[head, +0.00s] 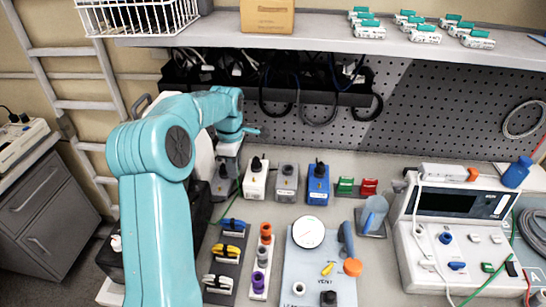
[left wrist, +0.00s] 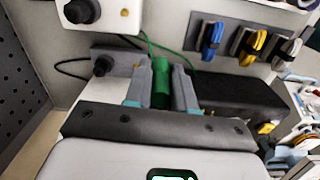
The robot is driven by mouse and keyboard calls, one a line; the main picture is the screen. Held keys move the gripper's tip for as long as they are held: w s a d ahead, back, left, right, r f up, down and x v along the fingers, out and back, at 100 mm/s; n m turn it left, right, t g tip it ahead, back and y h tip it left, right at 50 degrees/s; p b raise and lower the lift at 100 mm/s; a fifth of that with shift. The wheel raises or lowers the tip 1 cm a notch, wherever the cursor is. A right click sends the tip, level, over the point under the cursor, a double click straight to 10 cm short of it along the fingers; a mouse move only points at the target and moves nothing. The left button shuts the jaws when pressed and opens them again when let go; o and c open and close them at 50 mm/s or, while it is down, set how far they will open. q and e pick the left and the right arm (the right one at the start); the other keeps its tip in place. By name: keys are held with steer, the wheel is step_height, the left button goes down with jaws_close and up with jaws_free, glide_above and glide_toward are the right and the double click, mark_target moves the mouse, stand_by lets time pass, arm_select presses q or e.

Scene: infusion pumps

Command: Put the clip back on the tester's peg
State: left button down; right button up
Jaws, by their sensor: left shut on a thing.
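A green clip (left wrist: 160,84) is between the two grey fingers of my left gripper (left wrist: 160,98), which is shut on it. A thin green lead runs from the clip area over the black box (left wrist: 235,95). In the head view my left arm reaches to the back left of the bench, and its grey gripper (head: 229,150) is beside the row of pump-like blocks; the clip is hidden there. A white instrument with a dark display (head: 463,205), perhaps the tester, stands at the right. I cannot single out its peg. My right gripper is not in view.
White (head: 256,182), grey (head: 287,183) and blue (head: 318,185) blocks stand in a row by the gripper. A grey-blue board with a round gauge (head: 308,232) fills the middle. A pegboard (head: 435,115) stands behind.

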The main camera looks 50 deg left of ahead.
arm_select(q)
steer(key=s+a+r, duration=0.1)
steer(key=s, duration=0.2)
steer(key=s+a+r+n, duration=0.1)
steer(key=s+a+r, duration=0.1)
steer(key=s, duration=0.1)
steer(key=s+a+r+n+p, duration=0.1)
steer(key=s, duration=0.3)
steer(key=shift+a+r, duration=0.2)
steer(key=shift+a, duration=0.15)
steer(key=shift+s+a+f, duration=0.1)
steer(key=shift+s+f, duration=0.05)
steer(key=shift+f, duration=0.05)
steer(key=shift+s+f+b, duration=0.1)
steer(key=shift+f+b, duration=0.5)
step_height(320, 180, down, 3)
steer(key=b, duration=0.2)
steer(key=shift+f+b, duration=0.1)
steer(key=shift+b, duration=0.2)
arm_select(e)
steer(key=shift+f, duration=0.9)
